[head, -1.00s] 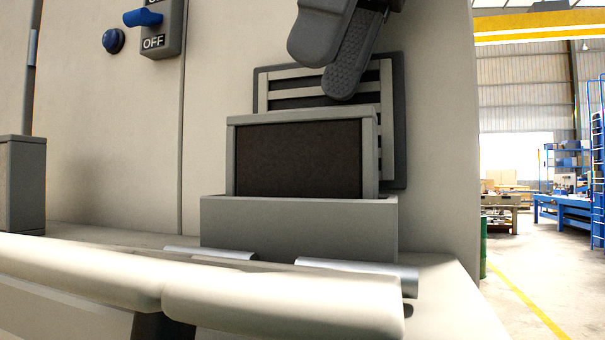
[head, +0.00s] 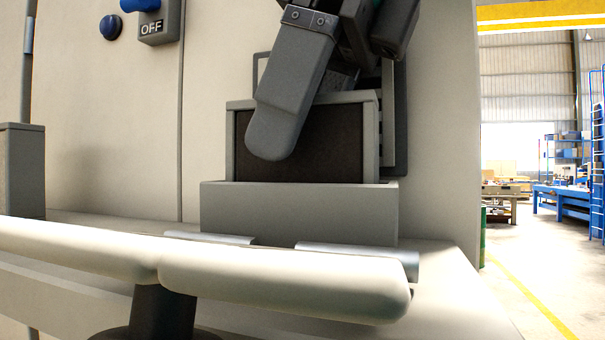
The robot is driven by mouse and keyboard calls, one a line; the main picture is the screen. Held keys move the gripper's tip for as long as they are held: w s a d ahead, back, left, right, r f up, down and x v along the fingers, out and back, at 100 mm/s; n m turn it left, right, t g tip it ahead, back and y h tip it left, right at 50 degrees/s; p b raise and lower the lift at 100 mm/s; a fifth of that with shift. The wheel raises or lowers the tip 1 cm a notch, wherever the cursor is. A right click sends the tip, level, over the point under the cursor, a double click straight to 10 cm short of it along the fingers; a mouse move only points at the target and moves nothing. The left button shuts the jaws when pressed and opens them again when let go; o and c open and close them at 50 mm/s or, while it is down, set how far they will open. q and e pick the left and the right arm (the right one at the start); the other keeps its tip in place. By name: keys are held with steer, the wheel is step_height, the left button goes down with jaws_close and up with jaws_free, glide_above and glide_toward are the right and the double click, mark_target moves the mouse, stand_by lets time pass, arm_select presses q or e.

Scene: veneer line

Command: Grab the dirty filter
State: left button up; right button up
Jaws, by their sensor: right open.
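A filter with a dark brown face and a light grey frame (head: 232,150) stands upright in an open grey holder box (head: 298,212) on the ledge. Its lower edge is hidden inside the box. My right gripper (head: 304,115) comes down from the top and is open, with nothing seen between its fingers. Its near finger hangs in front of the filter and covers part of the dark face and top edge. The other finger is mostly hidden behind it, near the filter's top. Contact with the filter cannot be told. My left gripper is not in view.
A slatted vent (head: 399,120) with a dark frame is on the machine wall behind the filter. A grey block (head: 22,170) stands at the left edge.

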steer(key=shift+f, duration=0.25)
stand_by(0.4)
steer(key=c, duration=1.1)
